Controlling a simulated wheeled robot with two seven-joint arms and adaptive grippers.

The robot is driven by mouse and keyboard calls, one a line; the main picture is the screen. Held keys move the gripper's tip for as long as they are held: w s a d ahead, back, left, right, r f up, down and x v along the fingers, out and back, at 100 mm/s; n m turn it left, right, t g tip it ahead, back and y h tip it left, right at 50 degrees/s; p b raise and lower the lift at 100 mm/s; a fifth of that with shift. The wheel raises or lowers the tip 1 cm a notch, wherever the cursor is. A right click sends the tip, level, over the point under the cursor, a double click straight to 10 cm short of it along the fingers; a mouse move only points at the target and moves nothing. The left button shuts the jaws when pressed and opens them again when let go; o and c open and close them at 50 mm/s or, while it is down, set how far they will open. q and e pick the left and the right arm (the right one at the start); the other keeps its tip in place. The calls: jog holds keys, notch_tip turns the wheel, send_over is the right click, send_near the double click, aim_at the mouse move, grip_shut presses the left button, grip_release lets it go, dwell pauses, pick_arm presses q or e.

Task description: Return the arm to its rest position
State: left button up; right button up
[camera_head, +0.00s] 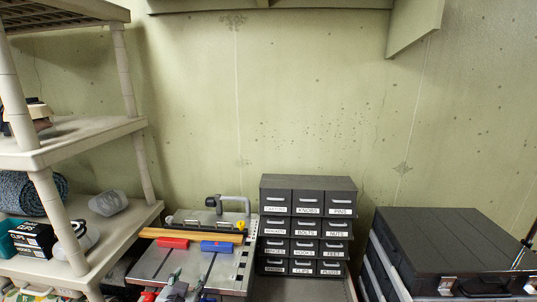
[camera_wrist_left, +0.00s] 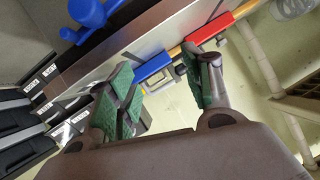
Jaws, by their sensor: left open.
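My left gripper (camera_head: 187,284) shows at the bottom edge of the head view, low in front of a grey machine table (camera_head: 141,266). In the left wrist view its two green-padded fingers (camera_wrist_left: 164,72) stand apart with nothing between them. Beyond the fingers are a blue block (camera_wrist_left: 153,65) and a red block (camera_wrist_left: 208,28); the gripper looks clear of both. Most of my left arm is hidden below the head view. My right gripper is not in view.
The red block (camera_head: 172,243) and blue block (camera_head: 217,247) lie by a wooden strip on the machine table. A labelled drawer cabinet (camera_head: 308,183) stands to its right, black cases (camera_head: 452,243) farther right. A shelf unit (camera_head: 100,137) stands left.

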pick_arm(q)
jog(key=s+f+g+h, duration=0.1)
jog(key=s+f+g, duration=0.5)
jog(key=s, duration=0.4)
jog(key=s+f+g+h, duration=0.1)
jog(key=s+f+g, duration=0.3)
jog(key=s+f, duration=0.5)
notch_tip(320, 180, down, 37)
jog(key=s+a+b, duration=0.1)
jog(key=s+b, duration=0.2)
jog(key=b, duration=0.2)
jog(key=s+a+f+b, duration=0.2)
jog(key=s+a+f, duration=0.1)
jog(key=s+f, duration=0.7)
jog(key=s+a+f+g+b, duration=0.1)
jog(key=s+a+f+b, duration=0.2)
jog(key=s+f, duration=0.7)
notch_tip(320, 180, down, 4)
jog(key=shift+s+a+f+g+y, duration=0.15)
jog(key=shift+s+a+g+y, duration=0.15)
jog(key=shift+s+a+y, duration=0.15)
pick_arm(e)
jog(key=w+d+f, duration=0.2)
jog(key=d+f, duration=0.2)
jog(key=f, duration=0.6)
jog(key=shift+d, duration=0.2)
